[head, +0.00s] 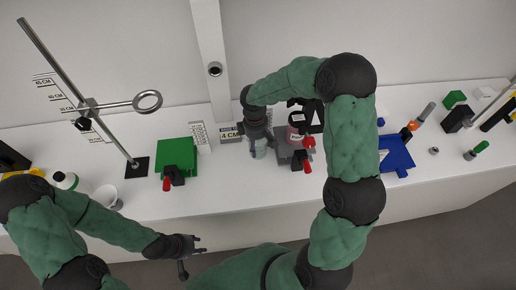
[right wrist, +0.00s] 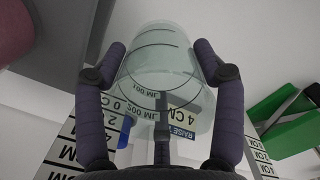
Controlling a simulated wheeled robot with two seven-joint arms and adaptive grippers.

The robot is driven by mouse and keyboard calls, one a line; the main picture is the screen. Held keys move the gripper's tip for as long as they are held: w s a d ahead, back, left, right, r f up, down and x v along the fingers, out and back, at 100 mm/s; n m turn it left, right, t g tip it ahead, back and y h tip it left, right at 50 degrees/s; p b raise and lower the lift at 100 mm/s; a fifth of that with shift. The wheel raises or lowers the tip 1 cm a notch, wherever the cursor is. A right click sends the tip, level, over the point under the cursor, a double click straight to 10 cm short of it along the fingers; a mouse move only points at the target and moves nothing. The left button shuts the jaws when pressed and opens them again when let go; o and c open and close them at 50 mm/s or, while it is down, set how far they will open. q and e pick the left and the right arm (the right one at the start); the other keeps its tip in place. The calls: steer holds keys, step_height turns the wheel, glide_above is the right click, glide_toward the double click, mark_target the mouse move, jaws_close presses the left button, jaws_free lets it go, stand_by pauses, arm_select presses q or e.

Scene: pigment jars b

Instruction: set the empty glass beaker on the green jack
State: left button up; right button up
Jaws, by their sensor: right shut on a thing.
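The glass beaker (head: 260,151) is clear with pale green tint and looks empty. My right gripper (head: 257,140) is shut on it, just left of the grey jack. In the right wrist view the beaker (right wrist: 155,75) sits between both fingers, its volume marks showing. Whether it touches the table is unclear. The green jack (head: 177,151) stands to the left, its top bare, with a red knob in front. It also shows at the right of the wrist view (right wrist: 290,112). My left gripper (head: 192,250) is open and empty in front of the table edge.
The grey jack (head: 283,154) carries a pink-labelled jar (head: 297,123). A "4 CM" sign (head: 230,135) stands behind the beaker. A ring stand (head: 137,166) rises left of the green jack, its ring reaching right. A blue jack (head: 396,152) stands further right.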

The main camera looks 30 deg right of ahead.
steer(key=shift+w+f, duration=0.1)
steer(key=shift+f, duration=1.55)
steer(key=shift+f+b, duration=0.1)
steer(key=shift+b, duration=0.2)
steer(key=o, duration=1.2)
